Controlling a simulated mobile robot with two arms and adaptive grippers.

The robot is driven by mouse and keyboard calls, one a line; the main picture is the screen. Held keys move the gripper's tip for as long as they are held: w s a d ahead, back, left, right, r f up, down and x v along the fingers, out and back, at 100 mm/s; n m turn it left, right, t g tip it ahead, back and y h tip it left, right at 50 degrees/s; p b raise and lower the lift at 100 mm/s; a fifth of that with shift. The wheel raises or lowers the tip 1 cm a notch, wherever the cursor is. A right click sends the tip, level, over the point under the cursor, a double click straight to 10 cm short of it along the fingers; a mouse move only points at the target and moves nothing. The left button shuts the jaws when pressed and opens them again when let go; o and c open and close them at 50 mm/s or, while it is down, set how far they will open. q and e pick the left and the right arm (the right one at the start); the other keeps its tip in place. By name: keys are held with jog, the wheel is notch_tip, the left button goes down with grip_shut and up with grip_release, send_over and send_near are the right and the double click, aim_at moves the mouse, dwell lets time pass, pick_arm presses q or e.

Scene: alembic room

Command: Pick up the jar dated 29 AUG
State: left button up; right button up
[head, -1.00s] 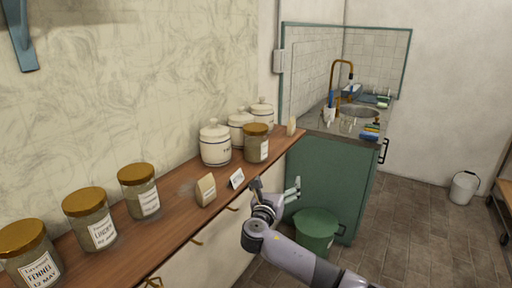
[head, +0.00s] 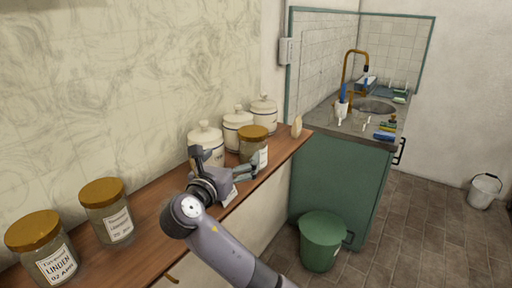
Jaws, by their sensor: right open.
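My right gripper (head: 222,164) is open and empty over the wooden counter, its fingers pointing toward a gold-lidded glass jar (head: 251,144). The jar stands upright beside the white canisters; its label is partly visible, and I cannot read a date on it. One finger appears close to the jar's lower front; I cannot tell whether they touch. Two similar jars stand at left: one reads LINDEN, 02 APR (head: 45,248), and the other (head: 108,210) has a date too small to read surely. My left gripper is not in view.
White lidded canisters (head: 238,126) stand behind the jar along the wall. A small pale object (head: 297,126) is at the counter's (head: 140,240) far end. A white card (head: 229,197) shows below the gripper. A green bin (head: 321,240) stands on the floor before the green sink cabinet (head: 342,184).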

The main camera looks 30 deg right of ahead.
jog(key=p, duration=0.1)
send_near(253, 130)
jog(key=x, duration=0.4)
jog(key=shift+w+f, duration=0.1)
jog(key=shift+f, duration=0.2)
jog(key=shift+w+d+r+p, duration=0.1)
jog(key=shift+w+d+p, duration=0.1)
jog(key=shift+d+p, duration=0.15)
jog(key=p+x, duration=0.1)
jog(key=x, duration=0.4)
jog(key=shift+s, duration=0.1)
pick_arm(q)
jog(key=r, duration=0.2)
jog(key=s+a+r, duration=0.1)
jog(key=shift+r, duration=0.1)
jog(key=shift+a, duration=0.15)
pick_arm(e)
jog(key=shift+c, duration=0.3)
jog(key=shift+c, duration=0.6)
jog(key=c, duration=1.8)
jog(key=shift+r, duration=0.1)
jog(key=shift+c, duration=0.3)
